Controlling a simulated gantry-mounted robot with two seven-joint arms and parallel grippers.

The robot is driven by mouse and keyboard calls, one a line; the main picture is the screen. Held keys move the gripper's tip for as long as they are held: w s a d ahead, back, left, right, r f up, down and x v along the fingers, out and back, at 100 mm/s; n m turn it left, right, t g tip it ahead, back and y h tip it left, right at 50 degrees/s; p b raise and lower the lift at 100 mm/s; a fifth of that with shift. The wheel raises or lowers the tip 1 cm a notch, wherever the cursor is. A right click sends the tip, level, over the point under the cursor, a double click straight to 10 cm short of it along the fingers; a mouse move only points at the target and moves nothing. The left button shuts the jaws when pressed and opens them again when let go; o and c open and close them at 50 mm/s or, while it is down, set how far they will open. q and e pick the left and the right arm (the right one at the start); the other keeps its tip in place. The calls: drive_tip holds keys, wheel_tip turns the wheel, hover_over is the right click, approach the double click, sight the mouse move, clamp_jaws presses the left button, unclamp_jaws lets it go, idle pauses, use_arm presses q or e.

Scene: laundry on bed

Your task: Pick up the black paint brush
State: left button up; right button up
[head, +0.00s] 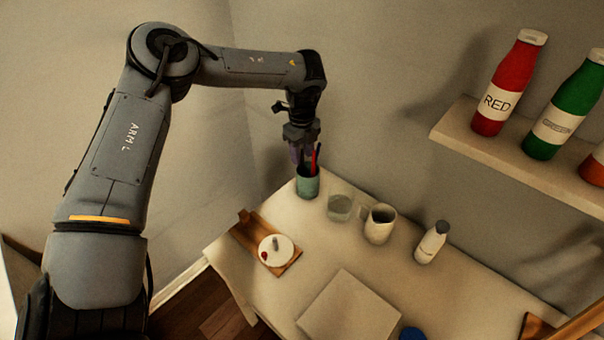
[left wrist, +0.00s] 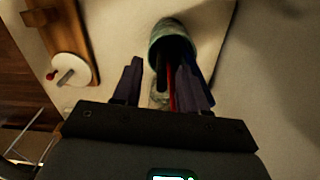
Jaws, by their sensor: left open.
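A green cup (head: 307,183) stands at the far left corner of the table and holds brushes. A red brush (head: 314,158) sticks up out of it. In the left wrist view the green cup (left wrist: 172,32) lies beyond my fingers, with a black brush (left wrist: 161,72) and the red brush (left wrist: 172,92) leaning out of it. My left gripper (head: 301,152) is right above the cup. In the left wrist view its fingers (left wrist: 160,85) are apart, with the brush handles between them, nearer the right finger. Whether a finger touches a brush I cannot tell. My right gripper is not in view.
A clear glass (head: 340,207), a mug (head: 380,224) and a white bottle (head: 431,243) stand to the right of the cup. A wooden board (head: 287,264) with a round white piece lies in front. A shelf (head: 515,163) with paint bottles hangs at right.

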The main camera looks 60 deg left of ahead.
use_arm(q)
drive_tip(key=shift+c, duration=0.2)
drive_tip(key=c, duration=0.7)
clamp_jaws()
